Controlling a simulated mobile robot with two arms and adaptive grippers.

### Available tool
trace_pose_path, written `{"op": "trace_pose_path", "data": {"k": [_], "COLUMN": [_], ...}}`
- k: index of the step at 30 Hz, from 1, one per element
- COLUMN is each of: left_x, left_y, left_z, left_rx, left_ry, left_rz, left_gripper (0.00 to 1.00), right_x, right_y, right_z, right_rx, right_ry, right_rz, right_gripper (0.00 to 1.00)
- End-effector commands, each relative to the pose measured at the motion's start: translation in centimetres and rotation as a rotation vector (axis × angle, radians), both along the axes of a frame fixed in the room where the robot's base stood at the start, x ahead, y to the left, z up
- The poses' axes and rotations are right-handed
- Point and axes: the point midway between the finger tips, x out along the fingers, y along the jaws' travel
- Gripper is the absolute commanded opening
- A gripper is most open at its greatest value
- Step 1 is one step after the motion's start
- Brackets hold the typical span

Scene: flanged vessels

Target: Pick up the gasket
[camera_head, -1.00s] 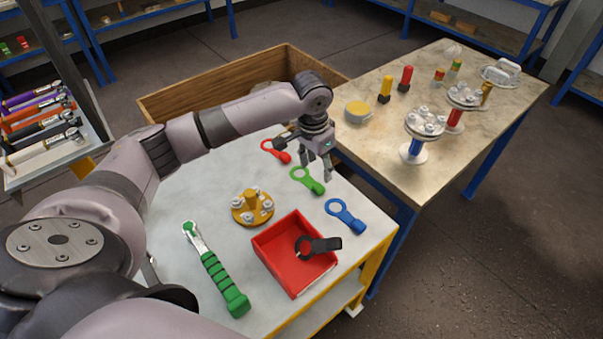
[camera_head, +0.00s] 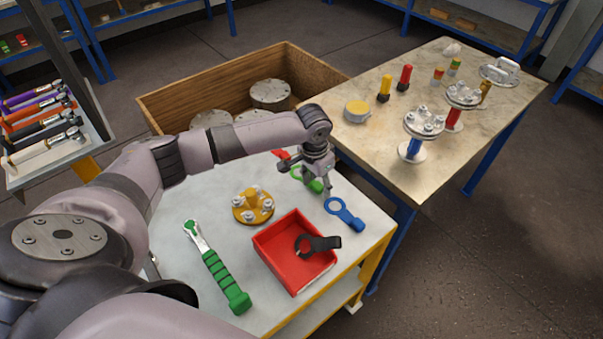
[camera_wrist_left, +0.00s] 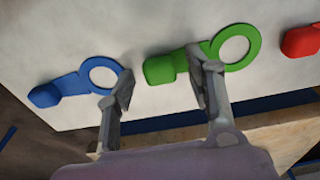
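Several ring-shaped gaskets with coloured handles are in view; which one the task means cannot be told. A green one (camera_head: 317,187) lies on the white table, partly hidden by my left gripper (camera_head: 313,188). A blue one (camera_head: 345,215) and a red one (camera_head: 280,154) lie on either side of it. A black one (camera_head: 320,243) rests in the red tray. In the left wrist view, my left gripper (camera_wrist_left: 162,68) is open and empty, its fingers apart on either side of the green gasket's handle (camera_wrist_left: 166,70). Whether they touch it cannot be told.
The red tray (camera_head: 277,272), a yellow flange with bolts (camera_head: 253,206) and a green-handled wrench (camera_head: 222,273) share the white table (camera_head: 190,205). A wooden crate (camera_head: 180,100) stands behind. A brown table (camera_head: 420,178) with flanged vessels stands at the right.

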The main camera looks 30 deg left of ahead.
Motion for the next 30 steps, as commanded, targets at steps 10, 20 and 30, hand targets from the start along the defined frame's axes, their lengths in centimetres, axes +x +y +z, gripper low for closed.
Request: {"op": "trace_pose_path", "data": {"k": [10, 20, 30], "left_x": [0.0, 0.0, 0.1], "left_y": [0.0, 0.0, 0.0], "left_z": [0.1, 0.1, 1.4], "left_rx": [0.000, 0.000, -0.001], "left_ry": [0.000, -0.001, -0.002], "left_rz": [0.001, 0.001, 0.001], "left_gripper": [0.23, 0.08, 0.08], "right_x": [0.1, 0.1, 0.1], "right_y": [-0.1, 0.0, 0.3], "right_z": [0.0, 0.0, -0.1], "right_rx": [-0.001, 0.000, 0.003], "right_ry": [-0.001, -0.001, 0.000], "right_rz": [-0.002, -0.003, -0.004], "right_gripper": [0.51, 0.51, 0.51]}}
